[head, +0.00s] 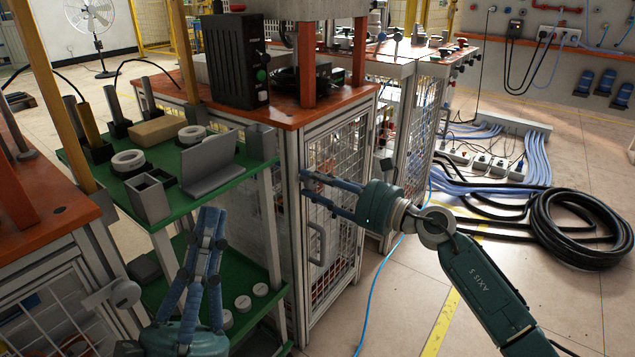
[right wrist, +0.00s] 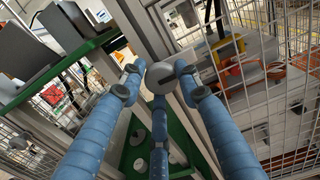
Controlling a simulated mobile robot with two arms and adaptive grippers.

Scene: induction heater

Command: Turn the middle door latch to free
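The middle door latch, a round grey knob with a dark slot (right wrist: 161,77), sits on the light metal frame post beside the mesh door (head: 335,200). My right gripper (head: 305,184) reaches in from the right to this post; its fingertips cover the latch in the head view. In the right wrist view its blue fingers (right wrist: 158,88) stand spread around the knob, one on each side and one below. The right fingertip is very close to the knob; contact is unclear. My left gripper (head: 208,217) points up in front of the green shelf, away from the latch, its fingers close together.
A green shelf unit (head: 225,178) with a grey open box (head: 149,198) and white rings stands left of the door. Another round latch (head: 124,293) is on the left cabinet. Black cable coils (head: 580,230) and blue cables lie on the floor at right.

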